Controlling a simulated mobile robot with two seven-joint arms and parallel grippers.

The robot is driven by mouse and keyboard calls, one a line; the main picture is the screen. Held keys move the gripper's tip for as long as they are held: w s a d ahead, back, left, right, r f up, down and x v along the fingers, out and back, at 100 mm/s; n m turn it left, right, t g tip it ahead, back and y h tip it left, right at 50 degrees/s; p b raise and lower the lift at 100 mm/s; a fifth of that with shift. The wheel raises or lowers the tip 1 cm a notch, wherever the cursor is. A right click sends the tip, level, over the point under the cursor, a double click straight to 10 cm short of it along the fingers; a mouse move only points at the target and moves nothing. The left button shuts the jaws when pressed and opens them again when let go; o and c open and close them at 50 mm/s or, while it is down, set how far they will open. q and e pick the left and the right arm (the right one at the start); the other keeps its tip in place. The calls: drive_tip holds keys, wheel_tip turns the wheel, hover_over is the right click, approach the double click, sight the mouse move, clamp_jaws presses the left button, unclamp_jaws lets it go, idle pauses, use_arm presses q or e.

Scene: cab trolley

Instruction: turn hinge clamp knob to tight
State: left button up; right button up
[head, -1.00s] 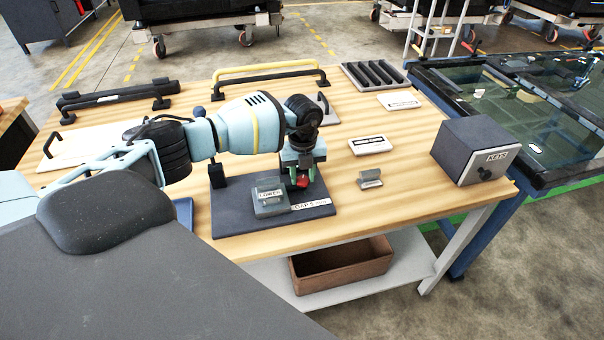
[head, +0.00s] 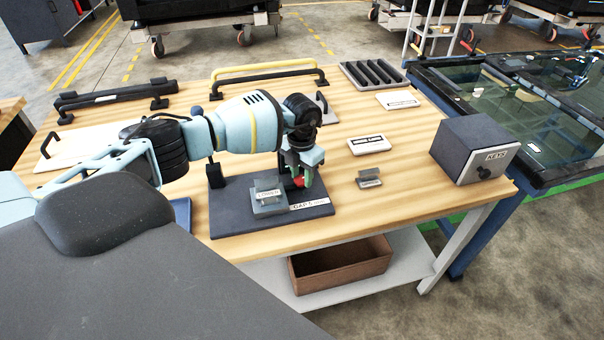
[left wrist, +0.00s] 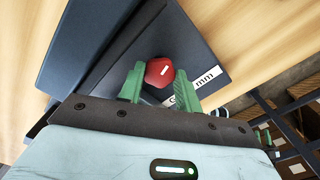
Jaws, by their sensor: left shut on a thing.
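The red clamp knob (left wrist: 160,72) with a white mark sits between the green fingers of my left gripper (left wrist: 159,85) in the left wrist view. In the head view the red knob (head: 298,181) shows partly below my left gripper (head: 300,178), which points down at the dark fixture plate (head: 230,222). The fingers are shut on the knob from both sides. A grey block labelled LOWER (head: 268,197) stands on the plate just left of the knob. My right gripper is not in view.
A dark KEYS box (head: 474,150) stands at the table's right end. A small grey bracket (head: 369,178) and white label plates (head: 369,145) lie right of the fixture. Yellow and black handles (head: 268,76) lie behind. A brown bin (head: 340,262) sits on the lower shelf.

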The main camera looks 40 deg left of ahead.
sight(301, 179)
use_arm(q)
drive_tip(key=m, duration=0.5)
drive_tip(key=shift+m+b, duration=0.4)
drive_tip(key=m+b, duration=0.1)
drive_tip(key=m, duration=0.4)
drive_tip(key=m+b, duration=0.1)
drive_tip(key=m, duration=0.3)
drive_tip(key=shift+m, duration=0.4)
drive_tip(key=m+b, duration=0.1)
drive_tip(key=m, duration=0.4)
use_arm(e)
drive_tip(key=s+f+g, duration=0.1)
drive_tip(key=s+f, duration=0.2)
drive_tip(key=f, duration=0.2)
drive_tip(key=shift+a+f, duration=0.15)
use_arm(q)
drive_tip(key=shift+m, duration=0.3)
drive_tip(key=o, duration=1)
drive_tip(key=shift+s, duration=0.1)
drive_tip(key=shift+r+b, duration=0.35)
drive_tip(key=shift+r, duration=3.6)
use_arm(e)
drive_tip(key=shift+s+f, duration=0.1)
